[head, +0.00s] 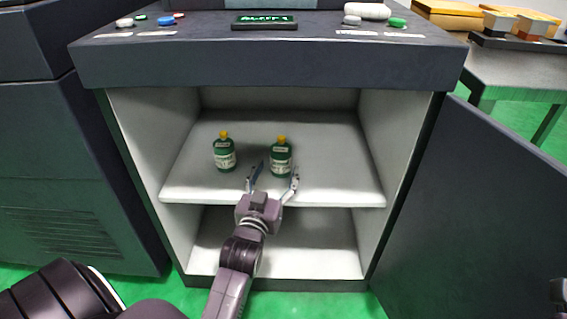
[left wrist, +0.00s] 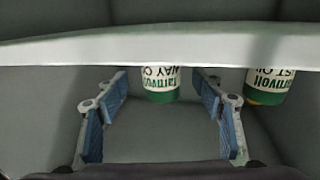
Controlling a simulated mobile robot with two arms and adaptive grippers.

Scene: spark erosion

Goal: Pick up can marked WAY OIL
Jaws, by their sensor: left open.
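The WAY OIL can (head: 281,160) is a green bottle-shaped can with a yellow cap and white label, upright on the upper cabinet shelf. In the left wrist view the WAY OIL can (left wrist: 161,82) appears upside down, its label readable, its lower part hidden by the shelf edge. My left gripper (head: 277,176) is open and empty just in front of this can. In the left wrist view the open gripper (left wrist: 163,88) has one finger on each side of the can in the picture; contact is not visible.
A similar can (head: 224,153), label ending in "ST OIL", stands to the left on the shelf (head: 325,185). It also shows in the left wrist view (left wrist: 268,82). Cabinet walls flank the shelf; the open door (head: 470,200) stands at right. A lower shelf (head: 320,255) looks empty.

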